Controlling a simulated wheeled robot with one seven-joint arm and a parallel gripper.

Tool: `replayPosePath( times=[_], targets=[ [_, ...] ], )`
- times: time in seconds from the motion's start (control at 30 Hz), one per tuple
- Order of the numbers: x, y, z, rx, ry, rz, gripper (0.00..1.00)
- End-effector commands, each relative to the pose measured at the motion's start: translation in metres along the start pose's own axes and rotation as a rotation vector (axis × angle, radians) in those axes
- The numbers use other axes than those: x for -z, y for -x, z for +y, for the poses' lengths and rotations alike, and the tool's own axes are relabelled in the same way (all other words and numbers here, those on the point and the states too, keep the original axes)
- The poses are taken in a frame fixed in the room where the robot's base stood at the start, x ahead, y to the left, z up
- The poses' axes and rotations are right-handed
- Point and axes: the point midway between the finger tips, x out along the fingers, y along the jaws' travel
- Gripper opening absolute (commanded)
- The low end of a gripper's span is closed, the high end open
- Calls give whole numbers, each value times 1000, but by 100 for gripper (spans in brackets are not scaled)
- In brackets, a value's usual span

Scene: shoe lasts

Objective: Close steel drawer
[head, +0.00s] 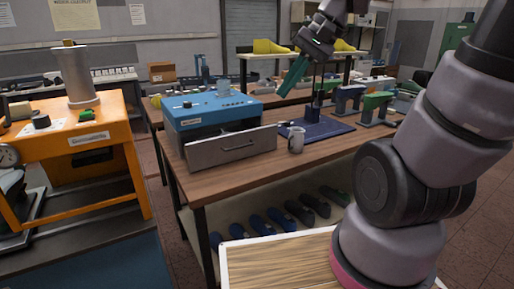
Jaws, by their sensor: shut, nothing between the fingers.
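The steel drawer (233,147) is pulled out of the front of a blue machine box (213,108) on the wooden workbench. Its grey front panel carries a dark bar handle, and a gap shows between the panel and the blue body. My gripper (285,92) is raised above the bench, to the right of the blue box and higher than the drawer. Its greenish fingers point down and to the left. They are shut and empty, apart from the drawer.
A grey mug (296,140) stands on the bench just right of the drawer front. A dark blue mat (322,128) lies behind it, with green-topped stands (376,106) to the right. An orange machine (75,140) stands at left. Shoe lasts (297,212) fill the lower shelf.

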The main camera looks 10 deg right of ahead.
Motion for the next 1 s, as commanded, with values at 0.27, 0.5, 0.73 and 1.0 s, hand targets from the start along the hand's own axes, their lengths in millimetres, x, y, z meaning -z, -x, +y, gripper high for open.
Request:
replayPosePath(
  times=[0.27,0.5,0.73,1.0],
  targets=[
    [18,-64,-48,225,-311,-404,0],
    [70,-111,-82,500,-616,-629,0],
    [151,-164,-80,804,-941,-703,0],
    [250,-246,-9,1153,-1345,-570,0]
  ],
)
